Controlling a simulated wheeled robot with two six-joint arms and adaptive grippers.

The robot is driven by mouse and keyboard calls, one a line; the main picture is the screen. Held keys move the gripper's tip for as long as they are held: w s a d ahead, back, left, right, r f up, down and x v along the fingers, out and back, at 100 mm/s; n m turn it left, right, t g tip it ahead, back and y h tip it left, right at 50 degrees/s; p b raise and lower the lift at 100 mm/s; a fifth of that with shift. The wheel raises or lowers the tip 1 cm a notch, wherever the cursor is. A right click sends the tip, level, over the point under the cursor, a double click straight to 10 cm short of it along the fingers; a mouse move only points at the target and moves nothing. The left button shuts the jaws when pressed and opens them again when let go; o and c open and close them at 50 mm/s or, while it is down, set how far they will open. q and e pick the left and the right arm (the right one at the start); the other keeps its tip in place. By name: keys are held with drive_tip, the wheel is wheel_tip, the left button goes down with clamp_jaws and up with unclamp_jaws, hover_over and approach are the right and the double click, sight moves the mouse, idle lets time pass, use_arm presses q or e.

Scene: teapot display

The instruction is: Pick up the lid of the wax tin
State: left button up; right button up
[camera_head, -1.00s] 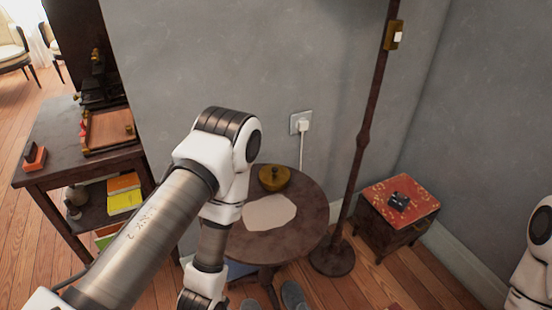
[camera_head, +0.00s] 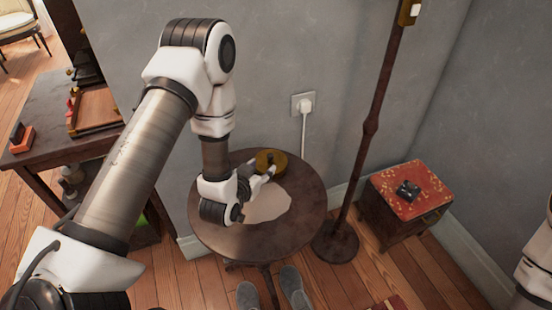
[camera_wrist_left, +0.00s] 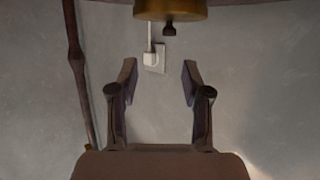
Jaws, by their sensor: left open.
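The wax tin (camera_head: 270,158), round and brass-coloured, stands at the back of the small round table (camera_head: 225,243). Its lid (camera_wrist_left: 190,8) shows at the top edge of the left wrist view, upside down, with a small dark knob (camera_wrist_left: 169,29). My left gripper (camera_head: 266,174) is just in front of the tin, pointing at it, and partly overlaps it in the head view. In the left wrist view its two fingers (camera_wrist_left: 158,68) are spread and empty, with the knob beyond them. My right gripper is out of view.
A pale cloth or paper (camera_head: 268,206) lies on the table under my left wrist. A lamp pole (camera_head: 366,135) stands close to the table's right side. A wall with a plugged-in socket (camera_head: 303,104) is behind. A red-topped stool (camera_head: 422,182) is at right.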

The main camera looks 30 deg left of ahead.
sight(272, 155)
use_arm(q)
drive_tip(key=x, duration=0.2)
drive_tip(key=a+x, duration=0.1)
drive_tip(key=x, duration=0.3)
drive_tip(key=shift+w+a+f, duration=0.15)
drive_tip(key=shift+a, duration=0.15)
drive_tip(key=shift+w+d+f, duration=0.2)
drive_tip(key=shift+w, duration=0.4)
drive_tip(key=shift+w+d+f, duration=0.2)
drive_tip(key=shift+w+f, duration=0.05)
drive_tip(key=shift+w, duration=0.3)
drive_tip(key=shift+s+a, duration=0.1)
drive_tip(key=shift+s, duration=0.05)
drive_tip(key=shift+c, duration=1.4)
clamp_jaws()
